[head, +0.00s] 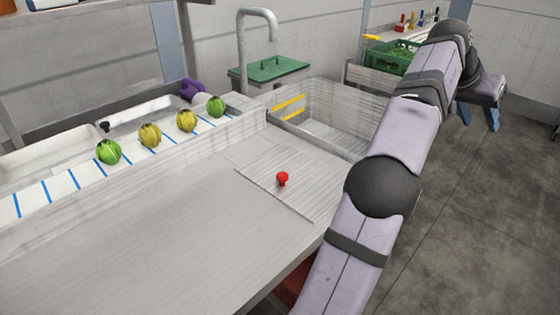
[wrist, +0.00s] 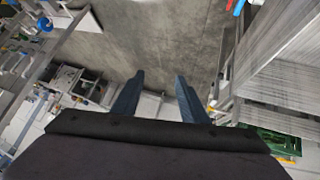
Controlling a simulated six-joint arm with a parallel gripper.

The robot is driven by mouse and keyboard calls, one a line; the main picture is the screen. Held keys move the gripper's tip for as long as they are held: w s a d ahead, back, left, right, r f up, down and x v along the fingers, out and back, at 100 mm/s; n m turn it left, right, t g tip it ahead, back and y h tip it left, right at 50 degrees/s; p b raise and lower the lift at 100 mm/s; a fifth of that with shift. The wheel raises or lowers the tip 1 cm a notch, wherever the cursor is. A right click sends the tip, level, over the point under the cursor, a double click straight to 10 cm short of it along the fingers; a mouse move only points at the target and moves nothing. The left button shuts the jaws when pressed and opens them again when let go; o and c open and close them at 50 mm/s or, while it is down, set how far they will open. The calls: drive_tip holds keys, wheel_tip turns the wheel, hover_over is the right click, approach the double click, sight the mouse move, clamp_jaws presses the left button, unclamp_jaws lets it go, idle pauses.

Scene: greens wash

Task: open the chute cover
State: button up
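The chute cover (head: 262,192) is a flat metal plate with a red knob (head: 282,178) on it. It lies flat in the steel counter, in the middle of the head view, and looks closed. What lies under it is hidden. My gripper (head: 479,118) is at the right of the head view, well away from the cover and above the floor. Its two blue fingers are apart with nothing between them, and they also show in the wrist view (wrist: 158,85). The cover and knob do not show clearly in the wrist view.
Several green and yellow heads (head: 150,135) stand on a white strip with blue lines at the counter's back. A faucet (head: 262,40) rises by a green board (head: 270,69). An empty open basin (head: 330,130) lies behind the cover. A green crate (head: 392,58) stands farther back.

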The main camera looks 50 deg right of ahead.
drive_tip(key=w+r+n+t+p, duration=0.1)
drive_tip(key=w+r+n+p, duration=0.1)
drive_tip(key=w+n+p, duration=0.65)
drive_tip(key=w+a+f+n+t+y+p, duration=0.1)
drive_tip(key=w+a+n+p, duration=0.3)
drive_tip(key=w, duration=0.5)
drive_tip(key=w+a+f+n+y+p, duration=0.2)
drive_tip(key=w+a+p, duration=0.45)
drive_tip(key=w, duration=0.25)
drive_tip(key=n+g+y+p, duration=0.1)
drive_tip(key=n+y+p, duration=0.1)
drive_tip(key=n+p, duration=1.2)
approach(282, 174)
drive_tip(key=shift+p+x, duration=0.95)
drive_tip(key=shift+x, duration=2.95)
